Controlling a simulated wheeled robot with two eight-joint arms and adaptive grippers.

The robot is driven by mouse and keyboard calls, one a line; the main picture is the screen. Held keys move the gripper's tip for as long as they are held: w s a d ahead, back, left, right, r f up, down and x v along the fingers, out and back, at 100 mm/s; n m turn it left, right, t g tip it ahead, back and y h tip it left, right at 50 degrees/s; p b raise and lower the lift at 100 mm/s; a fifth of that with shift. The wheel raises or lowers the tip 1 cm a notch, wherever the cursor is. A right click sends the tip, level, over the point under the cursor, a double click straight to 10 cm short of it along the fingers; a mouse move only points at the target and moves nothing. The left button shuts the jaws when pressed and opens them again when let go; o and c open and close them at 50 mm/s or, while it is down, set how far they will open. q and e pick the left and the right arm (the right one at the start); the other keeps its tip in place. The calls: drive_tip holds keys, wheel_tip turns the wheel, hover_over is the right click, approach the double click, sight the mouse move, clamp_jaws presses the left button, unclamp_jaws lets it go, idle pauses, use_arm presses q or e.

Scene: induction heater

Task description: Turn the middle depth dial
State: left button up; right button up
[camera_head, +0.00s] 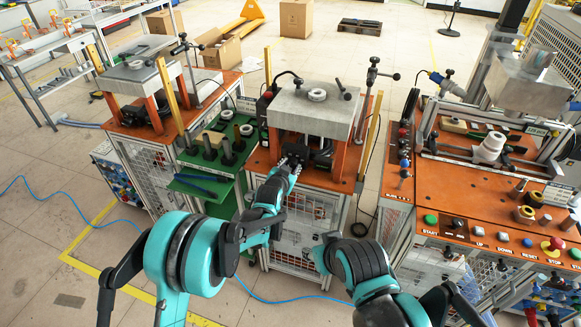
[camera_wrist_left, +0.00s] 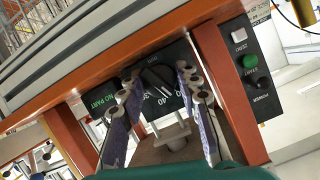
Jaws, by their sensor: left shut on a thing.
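The middle heater station (camera_head: 318,108) has a grey top plate on orange posts. A black dial panel sits under the plate, and in the left wrist view this panel (camera_wrist_left: 105,82) carries "NO PART" lettering and a numbered scale. The black depth dial (camera_wrist_left: 158,82) lies between my left fingertips. My left gripper (camera_head: 293,160) reaches in at the front of the middle station and is shut on the dial; its fingers also show in the left wrist view (camera_wrist_left: 157,88). The head view barely shows the dial behind the gripper. My right arm is at lower right, its gripper hidden.
A side panel (camera_wrist_left: 250,62) with a white button, green START button and black knob is right of the dial. Orange posts (camera_wrist_left: 232,92) flank the panel. A green tray stand (camera_head: 212,180) is to the left and a control desk (camera_head: 450,200) to the right.

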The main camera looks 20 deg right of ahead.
use_arm(q)
drive_tip(key=shift+n, duration=0.3)
drive_tip(key=n+g+h, duration=0.1)
drive_tip(key=n, duration=0.1)
drive_tip(key=shift+w+a+f+n+h+b, duration=0.1)
drive_tip(key=shift+n+h+b, duration=0.2)
drive_tip(key=shift+h, duration=0.1)
drive_tip(key=shift+n+g+h+b, duration=0.55)
drive_tip(key=shift+n+h, duration=0.45)
drive_tip(key=shift+n, duration=0.4)
drive_tip(key=o, duration=1.2)
drive_tip(key=shift+c, duration=0.2)
